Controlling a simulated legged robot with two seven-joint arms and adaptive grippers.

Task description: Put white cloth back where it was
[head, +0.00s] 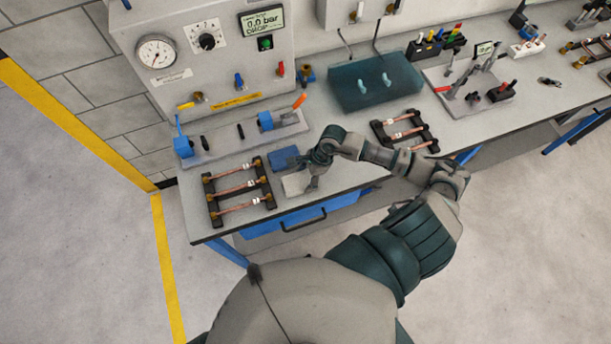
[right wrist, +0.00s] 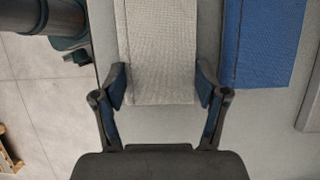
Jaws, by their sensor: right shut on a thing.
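The white cloth (head: 294,184) lies near the front edge of the bench, just in front of the folded blue cloth (head: 285,158). My right gripper (head: 312,186) is at the right side of the white cloth in the head view. In the right wrist view, the two fingers of the gripper (right wrist: 161,88) are shut on the white cloth (right wrist: 157,45), one at each long side. The blue cloth (right wrist: 263,40) lies beside it on the right, a small gap apart. I cannot tell whether the white cloth is lifted. My left gripper is not in view.
A black rack with copper tubes (head: 240,191) stands left of the cloths, close by. Another tube rack (head: 405,131) is to the right. A tray with blue clamps (head: 240,138) lies behind, below the gauge panel (head: 155,52).

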